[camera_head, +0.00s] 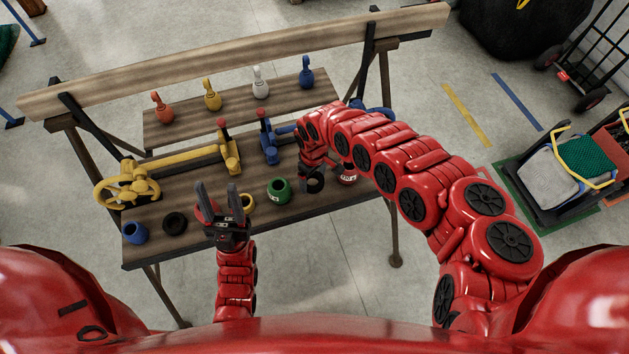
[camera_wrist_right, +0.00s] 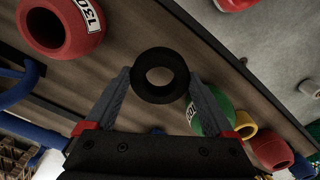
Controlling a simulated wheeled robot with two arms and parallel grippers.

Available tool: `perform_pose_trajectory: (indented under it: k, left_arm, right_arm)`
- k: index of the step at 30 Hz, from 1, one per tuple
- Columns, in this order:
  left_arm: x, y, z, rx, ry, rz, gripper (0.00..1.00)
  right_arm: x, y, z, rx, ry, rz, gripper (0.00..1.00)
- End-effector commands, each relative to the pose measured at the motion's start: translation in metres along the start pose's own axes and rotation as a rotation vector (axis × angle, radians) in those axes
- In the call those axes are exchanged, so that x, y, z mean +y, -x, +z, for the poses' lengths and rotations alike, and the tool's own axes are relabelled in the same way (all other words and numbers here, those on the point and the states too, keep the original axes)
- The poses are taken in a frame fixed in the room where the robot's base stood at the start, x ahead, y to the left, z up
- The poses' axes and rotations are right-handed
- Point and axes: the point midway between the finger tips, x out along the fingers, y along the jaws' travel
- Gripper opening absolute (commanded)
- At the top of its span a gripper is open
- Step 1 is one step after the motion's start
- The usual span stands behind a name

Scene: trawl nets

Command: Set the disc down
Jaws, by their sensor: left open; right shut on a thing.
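A black ring-shaped disc (camera_head: 314,190) is held by my right gripper (camera_head: 311,176) over the front right part of the wooden bench (camera_head: 330,217). In the right wrist view the disc (camera_wrist_right: 160,56) sits between the two fingers of the right gripper (camera_wrist_right: 160,84), which are shut on it. Bench planks show behind it; I cannot tell whether it touches them. A second black disc (camera_head: 175,223) lies on the bench at the front left. My left gripper (camera_head: 219,188) is open and empty, fingers pointing up the picture, above the bench's front edge.
Several coloured pins, including a white one (camera_head: 260,84), stand on the rear shelf.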

Motion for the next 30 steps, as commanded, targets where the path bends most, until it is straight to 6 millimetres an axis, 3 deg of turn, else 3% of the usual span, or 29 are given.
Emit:
perform_pose_trajectory:
  k: [8,18,30]
  left_arm:
    - [0.0,-0.002,0.0,0.0,0.0,0.0,0.5]
    - [0.0,0.0,0.0,0.0,0.0,0.0,0.5]
    - [0.0,0.004,0.001,0.0,0.0,0.0,0.5]
  right_arm:
    - [0.011,-0.003,-0.004,-0.006,-0.003,0.005,0.3]
    - [0.011,-0.037,-0.004,-0.008,-0.002,0.006,0.3]
    - [0.012,-0.042,-0.004,-0.008,-0.002,0.005,0.3]
